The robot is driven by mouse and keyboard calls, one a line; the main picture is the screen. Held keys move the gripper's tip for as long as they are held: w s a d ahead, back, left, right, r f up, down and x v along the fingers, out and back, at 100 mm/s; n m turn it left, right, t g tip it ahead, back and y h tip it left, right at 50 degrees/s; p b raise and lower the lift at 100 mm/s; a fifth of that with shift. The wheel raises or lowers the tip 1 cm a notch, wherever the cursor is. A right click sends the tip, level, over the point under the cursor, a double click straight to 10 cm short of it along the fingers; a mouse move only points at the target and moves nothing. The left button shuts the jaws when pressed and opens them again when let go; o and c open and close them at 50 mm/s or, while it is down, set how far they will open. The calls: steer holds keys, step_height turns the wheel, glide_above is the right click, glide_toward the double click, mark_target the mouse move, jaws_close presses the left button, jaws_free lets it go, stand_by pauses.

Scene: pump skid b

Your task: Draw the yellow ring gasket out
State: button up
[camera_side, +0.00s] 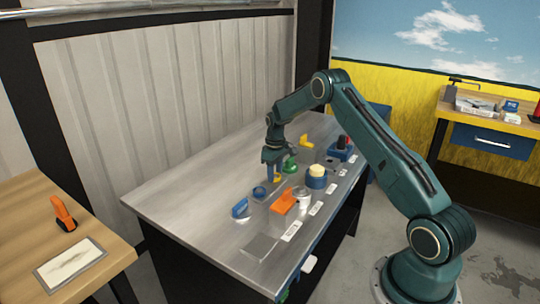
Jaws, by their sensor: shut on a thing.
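My gripper (274,175) points down over the middle of the metal bench. It is shut on a small yellow piece (278,178), which I take to be the yellow ring gasket. Only part of it shows beside the fingers, so its ring shape cannot be made out. I cannot tell whether it touches the bench or what is under it. A blue cylinder (316,182) with a pale yellow top (317,170) stands to the right of the gripper.
A green part (290,168) is close behind the gripper. A blue ring (259,192), a blue part (240,208), an orange block (283,203) and a white cup (304,198) lie nearer. Another yellow part (306,141) is farther back. The bench's left side (190,195) is clear.

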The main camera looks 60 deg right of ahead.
steer(key=shift+r, duration=0.65)
stand_by(0.7)
steer(key=shift+r, duration=0.8)
